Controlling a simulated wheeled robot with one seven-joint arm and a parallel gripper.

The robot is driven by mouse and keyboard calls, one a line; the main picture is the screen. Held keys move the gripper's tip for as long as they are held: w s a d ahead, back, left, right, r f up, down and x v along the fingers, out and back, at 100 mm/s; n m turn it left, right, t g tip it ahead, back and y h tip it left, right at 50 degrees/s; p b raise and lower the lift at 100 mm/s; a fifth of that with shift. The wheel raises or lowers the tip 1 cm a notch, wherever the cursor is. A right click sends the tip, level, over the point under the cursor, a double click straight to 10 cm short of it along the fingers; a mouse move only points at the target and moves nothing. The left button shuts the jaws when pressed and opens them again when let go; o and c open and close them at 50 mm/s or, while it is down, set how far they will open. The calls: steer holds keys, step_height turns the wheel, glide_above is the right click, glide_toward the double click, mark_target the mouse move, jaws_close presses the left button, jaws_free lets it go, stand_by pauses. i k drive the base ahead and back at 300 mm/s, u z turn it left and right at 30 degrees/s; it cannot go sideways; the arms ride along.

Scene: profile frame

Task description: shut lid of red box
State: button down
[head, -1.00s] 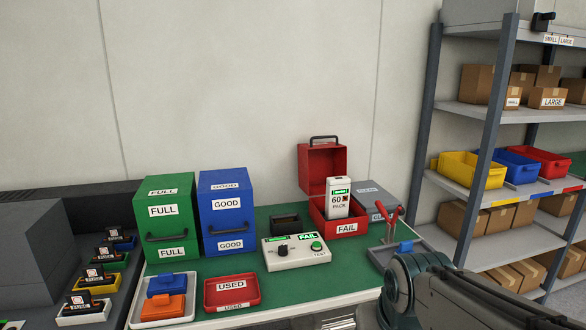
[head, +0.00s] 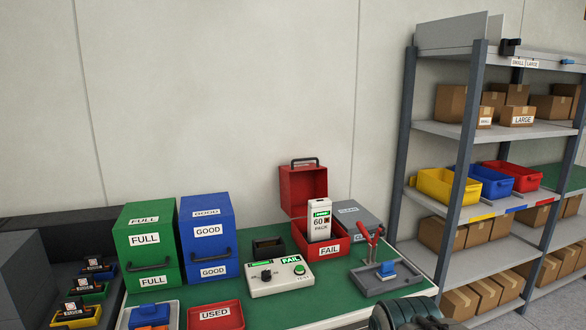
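The red box (head: 331,251), labelled FAIL, stands on the green-topped table toward the back right. Its red lid (head: 303,190) is raised upright at the back, with a dark handle on top. A white battery-like pack (head: 319,221) marked 60 PACK stands upright in the box and rises above its rim. Only a dark rounded part of my arm shows at the bottom edge, right of centre. My gripper is out of view.
A grey box (head: 368,220) is right of the red box, with a grey tray (head: 394,282) holding a blue piece and red-handled tool in front. A white tester (head: 280,276) is front left. Green (head: 150,240) and blue (head: 208,232) boxes stand left; shelving (head: 440,130) is right.

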mark_target(300, 183)
steer(key=z, duration=0.25)
steer(key=k, duration=0.4)
steer(key=z, duration=1.1)
steer(key=k, duration=0.95)
steer(key=z, duration=0.6)
steer(key=i, duration=2.8)
steer(key=u, duration=0.75)
steer(key=i, duration=1.25)
steer(key=u, duration=1.9)
steer(key=i, duration=0.9)
steer(key=u, duration=0.9)
